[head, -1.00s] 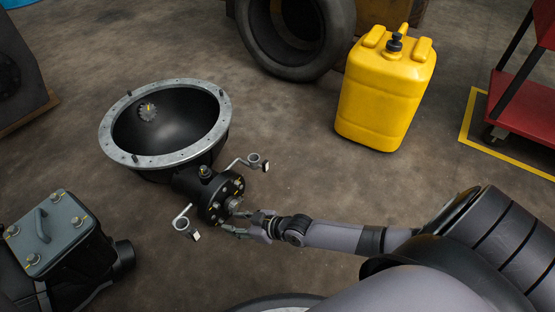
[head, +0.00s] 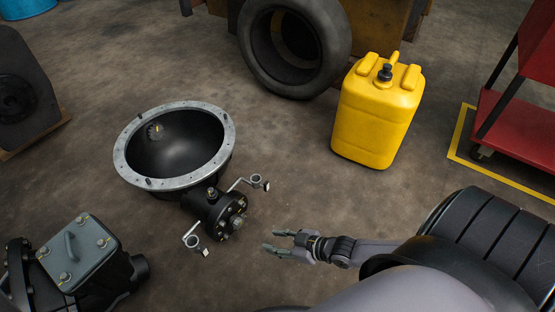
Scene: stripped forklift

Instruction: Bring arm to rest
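My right arm comes in from the lower right of the head view. Its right gripper (head: 281,243) points left, with its two fingers apart and nothing between them. It is over bare floor, to the right of the black flanged hub (head: 213,208) and clear of it. The hub belongs to a dark bowl-shaped housing (head: 178,150) with a grey bolted rim, and two small bent brackets stick out from it. My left gripper is not in the picture.
A yellow jerrycan (head: 377,112) stands behind my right arm. A black tire (head: 294,45) is at the back. A red cart (head: 515,115) is at the right edge. A grey-lidded black unit (head: 78,252) is at the lower left. The floor between hub and jerrycan is free.

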